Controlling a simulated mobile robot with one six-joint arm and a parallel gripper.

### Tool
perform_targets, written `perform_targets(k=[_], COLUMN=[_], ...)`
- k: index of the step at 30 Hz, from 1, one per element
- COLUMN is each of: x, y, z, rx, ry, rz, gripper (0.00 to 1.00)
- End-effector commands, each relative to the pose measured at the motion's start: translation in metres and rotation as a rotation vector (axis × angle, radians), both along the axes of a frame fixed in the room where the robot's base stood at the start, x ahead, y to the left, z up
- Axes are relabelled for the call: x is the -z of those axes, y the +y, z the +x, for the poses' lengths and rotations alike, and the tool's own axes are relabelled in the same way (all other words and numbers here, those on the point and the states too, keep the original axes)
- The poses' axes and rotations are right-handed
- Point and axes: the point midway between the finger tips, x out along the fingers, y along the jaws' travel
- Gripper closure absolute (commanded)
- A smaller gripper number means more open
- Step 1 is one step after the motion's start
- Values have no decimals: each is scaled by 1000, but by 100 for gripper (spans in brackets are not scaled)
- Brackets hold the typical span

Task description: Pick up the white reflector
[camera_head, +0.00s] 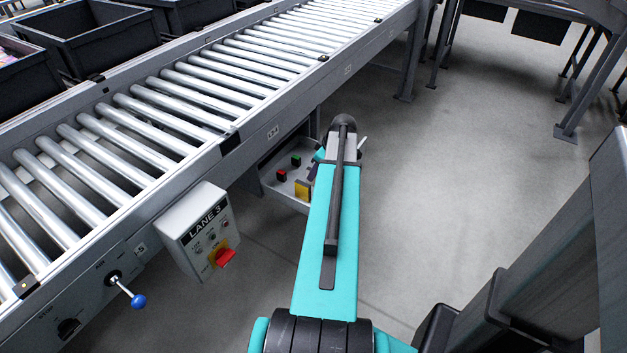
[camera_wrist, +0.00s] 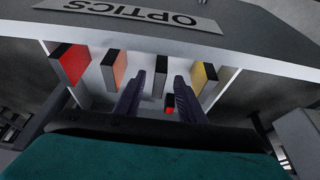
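My gripper (camera_wrist: 159,77) is open in the wrist view, its two dark fingers apart and reaching into a shelf-like bay labelled OPTICS. A narrow upright dark-grey plate (camera_wrist: 161,67) shows between the fingertips, apparently without being gripped. No plate shows a clearly white face, so I cannot tell which is the white reflector. A red plate (camera_wrist: 70,64) and an orange plate (camera_wrist: 115,68) stand left of the fingers; a yellow plate (camera_wrist: 204,77) stands right. In the head view my arm hides the gripper and much of the bay.
A small red block (camera_wrist: 169,102) lies between the fingers. In the head view, a tray (camera_head: 268,177) under the roller conveyor (camera_head: 190,95) holds small coloured blocks. A LANE 3 control box (camera_head: 200,235) and blue-knobbed lever (camera_head: 138,301) jut out nearby. Floor right is clear.

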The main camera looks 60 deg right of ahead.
Motion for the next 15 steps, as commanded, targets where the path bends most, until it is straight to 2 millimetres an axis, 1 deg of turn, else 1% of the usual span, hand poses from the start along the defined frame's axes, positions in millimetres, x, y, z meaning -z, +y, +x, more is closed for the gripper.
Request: perform_targets(k=[5,8,15], x=[0,4,27], y=[0,-1,-2], z=[0,1,10], rx=[0,1,1], ry=[0,0,1], rz=[0,0,1], gripper=[64,64,64])
